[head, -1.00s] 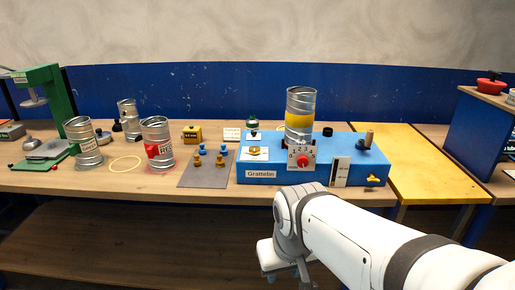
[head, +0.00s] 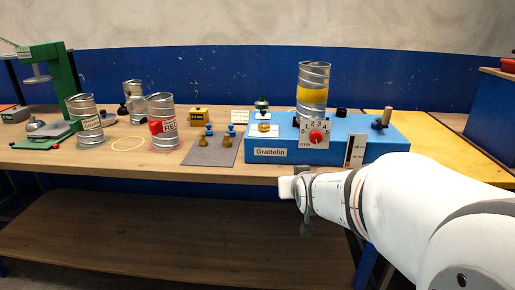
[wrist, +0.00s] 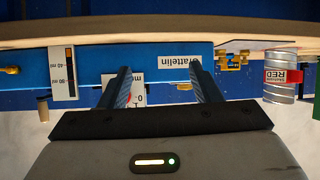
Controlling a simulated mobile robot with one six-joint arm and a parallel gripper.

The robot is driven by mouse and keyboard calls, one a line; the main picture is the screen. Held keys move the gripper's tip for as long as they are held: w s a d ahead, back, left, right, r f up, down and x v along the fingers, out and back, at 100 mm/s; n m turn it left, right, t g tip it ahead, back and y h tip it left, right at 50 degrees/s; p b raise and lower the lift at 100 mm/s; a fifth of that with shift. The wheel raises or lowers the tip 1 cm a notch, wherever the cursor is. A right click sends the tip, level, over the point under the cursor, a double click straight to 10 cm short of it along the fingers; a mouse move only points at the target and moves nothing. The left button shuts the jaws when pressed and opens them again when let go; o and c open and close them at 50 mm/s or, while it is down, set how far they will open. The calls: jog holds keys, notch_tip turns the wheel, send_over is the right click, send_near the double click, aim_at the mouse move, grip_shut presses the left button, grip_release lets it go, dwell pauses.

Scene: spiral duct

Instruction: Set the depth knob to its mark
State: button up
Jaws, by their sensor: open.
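The depth dial is a white numbered plate (head: 312,143) with a red knob (head: 316,136) on the front of the blue Grattelin machine (head: 281,154). The knob's setting and its mark are too small to read. My gripper (head: 290,186) is below and in front of the machine, apart from it, near the bench's front edge. The wrist view is upside down. There my open, empty gripper (wrist: 164,78) has its fingers apart, facing the machine (wrist: 170,65).
A silver duct with a yellow band (head: 312,94) stands on the machine. Left are a grey mat (head: 212,158) with several small knobs and the RED can (head: 162,138). Bare wood lies along the bench's front edge.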

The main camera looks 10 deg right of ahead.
jog(key=w+d+f+t+h+b, duration=0.1)
jog(key=w+d+f+t+b, duration=0.1)
jog(key=w+d+t+b, duration=0.25)
jog(key=t+h+b, duration=0.3)
jog(key=t+b, duration=0.2)
send_near(316, 139)
jog(key=shift+m, duration=0.4)
jog(key=x, duration=0.8)
jog(key=shift+w, duration=0.2)
jog(key=shift+c, duration=0.4)
jog(key=c, duration=0.9)
